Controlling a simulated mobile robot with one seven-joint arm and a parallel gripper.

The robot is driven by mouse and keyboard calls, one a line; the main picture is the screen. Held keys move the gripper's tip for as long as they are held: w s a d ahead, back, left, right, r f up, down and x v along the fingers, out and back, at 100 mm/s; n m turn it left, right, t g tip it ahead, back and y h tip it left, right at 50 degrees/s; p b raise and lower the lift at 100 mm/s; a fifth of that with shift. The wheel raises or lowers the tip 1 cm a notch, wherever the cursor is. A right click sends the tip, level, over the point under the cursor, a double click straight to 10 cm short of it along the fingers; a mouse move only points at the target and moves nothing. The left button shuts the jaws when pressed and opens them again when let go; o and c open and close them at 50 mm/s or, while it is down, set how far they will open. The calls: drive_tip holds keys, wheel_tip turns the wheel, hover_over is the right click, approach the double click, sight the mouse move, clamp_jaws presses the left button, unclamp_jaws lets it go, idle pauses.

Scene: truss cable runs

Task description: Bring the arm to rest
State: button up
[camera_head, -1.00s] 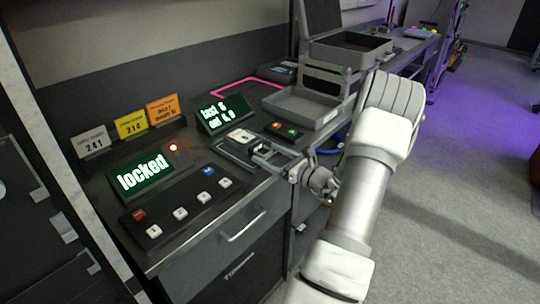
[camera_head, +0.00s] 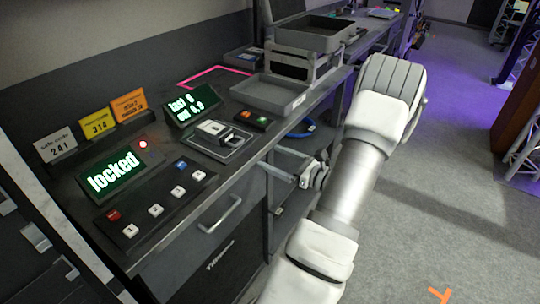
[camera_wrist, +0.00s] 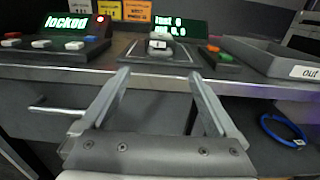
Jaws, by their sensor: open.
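My gripper (camera_head: 272,160) hangs just off the counter's front edge, in front of the cabinet, below the counter top. In the wrist view its two fingers (camera_wrist: 160,78) are spread wide with nothing between them, pointing at the counter edge. My arm runs down the right side of the head view, its white and silver links over the open floor. The wrist itself is partly hidden behind the arm.
The counter (camera_head: 215,172) carries a locked display (camera_head: 112,175), a button panel (camera_head: 155,208), a small device on a plate (camera_head: 218,135) and an out tray (camera_head: 270,95). A drawer handle (camera_head: 220,215) juts out. A blue cable loop (camera_wrist: 282,130) lies under the tray.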

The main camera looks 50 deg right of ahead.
idle(0.4)
drive_tip(key=w+a+r+n+g+y, duration=0.2)
drive_tip(key=a+n+g+y, duration=0.1)
drive_tip(key=a, duration=0.4)
drive_tip(key=w+a+r+n+g+y+p, duration=0.1)
drive_tip(key=w+a+r+n+g+y, duration=0.1)
drive_tip(key=a+n, duration=0.3)
drive_tip(key=w+a+r+n+g+y, duration=0.2)
drive_tip(key=a+n+g+y, duration=0.2)
drive_tip(key=a, duration=0.7)
drive_tip(key=shift+a+r+n+p, duration=0.15)
drive_tip(key=shift+r+n+p, duration=0.15)
drive_tip(key=shift+n, duration=0.3)
drive_tip(key=s+a+r+n+g+h+p, duration=0.1)
drive_tip(key=s+a+r+n+g+h, duration=0.35)
drive_tip(key=a+n, duration=0.55)
drive_tip(key=s+a+r+n+g+h+p, duration=0.15)
drive_tip(key=s+a+n+g+h, duration=0.3)
drive_tip(key=s+a+n, duration=0.6)
drive_tip(key=w+d+r+t+p, duration=0.1)
drive_tip(key=d+r+t+p, duration=0.1)
drive_tip(key=r, duration=0.6)
drive_tip(key=w+d+r+n+t+h+p, duration=0.1)
drive_tip(key=d+r+t+p, duration=0.2)
drive_tip(key=r+p, duration=0.3)
wheel_tip(320, 180, up, 3)
drive_tip(key=shift+d+t+h, duration=0.3)
drive_tip(key=shift+d, duration=0.3)
